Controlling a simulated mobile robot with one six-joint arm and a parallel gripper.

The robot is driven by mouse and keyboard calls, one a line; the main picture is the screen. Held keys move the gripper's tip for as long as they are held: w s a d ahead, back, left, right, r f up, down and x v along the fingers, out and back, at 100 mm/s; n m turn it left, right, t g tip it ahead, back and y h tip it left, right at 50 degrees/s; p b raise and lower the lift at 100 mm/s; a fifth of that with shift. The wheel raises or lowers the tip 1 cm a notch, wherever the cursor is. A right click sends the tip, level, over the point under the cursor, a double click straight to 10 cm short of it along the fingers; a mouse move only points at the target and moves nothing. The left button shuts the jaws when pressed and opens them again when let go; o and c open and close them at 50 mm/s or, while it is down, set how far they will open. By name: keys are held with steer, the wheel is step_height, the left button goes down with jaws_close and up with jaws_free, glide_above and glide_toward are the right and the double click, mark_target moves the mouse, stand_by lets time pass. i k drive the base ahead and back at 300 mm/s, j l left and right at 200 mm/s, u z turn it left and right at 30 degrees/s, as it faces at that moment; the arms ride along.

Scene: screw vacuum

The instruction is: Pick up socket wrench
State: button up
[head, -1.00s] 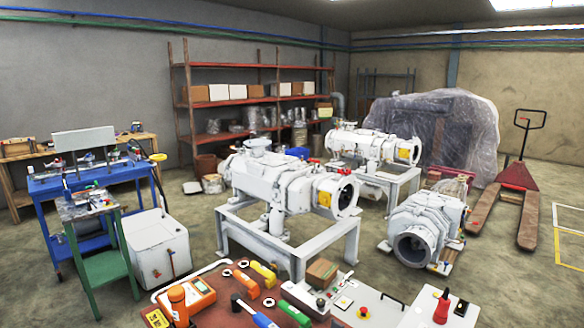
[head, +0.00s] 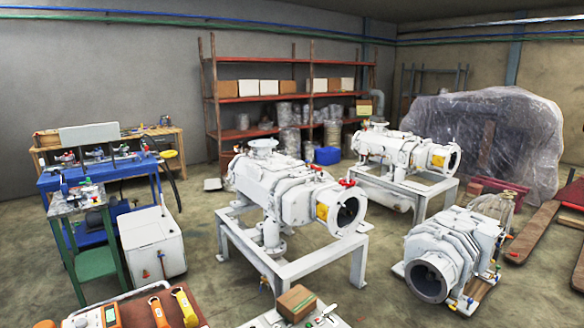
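My gripper is not in view. No thing in the head view can be clearly told as the socket wrench. An orange-handled tool (head: 159,312) and a yellow-handled tool (head: 186,306) lie on the red-brown near bench (head: 205,319) at the bottom edge, partly cut off. What kind of tools they are cannot be told. Small tools also lie on the green workbench (head: 97,264) at the left, too small to make out.
An orange instrument (head: 100,318) and a cardboard box (head: 296,303) stand at the bottom edge. White vacuum pumps on frames (head: 285,195) fill the middle; another pump (head: 440,262) stands low at the right. A white cabinet (head: 152,245) is at the left. Floor between them is open.

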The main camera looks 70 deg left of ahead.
mark_target(316, 169)
steer(key=i+j+u, duration=0.2)
steer(key=i, duration=0.3)
steer(key=i+u, duration=0.25)
steer(key=i, duration=0.2)
steer(key=i+l+u, duration=0.2)
steer(key=i, duration=0.3)
steer(key=i+l+u, duration=0.1)
steer(key=i+u, duration=0.15)
steer(key=i, duration=0.25)
steer(key=i+l+u, duration=0.2)
steer(key=i, duration=0.25)
steer(key=i+j+u, duration=0.7)
steer(key=i+u, duration=0.15)
steer(key=i, duration=0.2)
steer(key=i+j+u, duration=0.1)
steer(key=i+u, duration=0.3)
steer(key=i, duration=0.2)
steer(key=i+l+u, duration=0.1)
steer(key=i+u, duration=0.35)
steer(key=i+l+u, duration=0.4)
steer(key=i, duration=0.3)
steer(key=i+l+u, duration=0.3)
steer(key=i, duration=0.2)
steer(key=i+l+u, duration=0.15)
steer(key=i+u, duration=0.15)
steer(key=i, duration=0.15)
